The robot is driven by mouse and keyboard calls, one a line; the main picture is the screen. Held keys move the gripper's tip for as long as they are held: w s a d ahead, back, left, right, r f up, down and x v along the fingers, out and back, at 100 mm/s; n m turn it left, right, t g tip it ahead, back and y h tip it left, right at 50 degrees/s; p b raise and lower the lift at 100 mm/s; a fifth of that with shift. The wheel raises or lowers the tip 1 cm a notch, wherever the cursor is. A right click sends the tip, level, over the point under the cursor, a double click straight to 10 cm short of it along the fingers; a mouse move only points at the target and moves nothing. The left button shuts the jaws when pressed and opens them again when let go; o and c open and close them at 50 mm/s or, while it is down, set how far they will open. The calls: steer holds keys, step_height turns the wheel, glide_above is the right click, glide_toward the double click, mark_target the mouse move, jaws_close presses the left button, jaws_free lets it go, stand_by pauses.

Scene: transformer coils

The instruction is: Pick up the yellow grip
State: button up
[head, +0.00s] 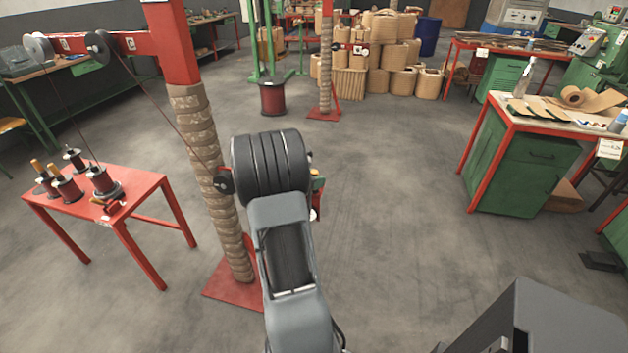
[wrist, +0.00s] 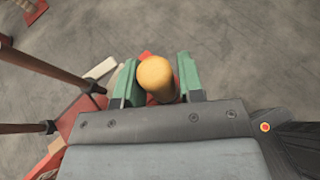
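The yellow grip (wrist: 156,74) shows in the wrist view as a rounded yellow-orange knob with its end towards the camera. It lies between the two green fingers of my gripper (wrist: 158,82). The fingers flank it closely left and right; I cannot tell whether both press on it. Red parts show behind the grip, partly hidden by it and the fingers. In the head view my arm's dark wrist covers most of this spot.
A rope-wrapped post (head: 219,190) on a red base plate stands just left of my arm, with a cable and pulley close by. A red table (head: 150,186) with spools is at the left. A green workbench (head: 520,165) stands right; the floor between is clear.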

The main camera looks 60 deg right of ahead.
jaws_close()
steer(key=shift+r, duration=0.1)
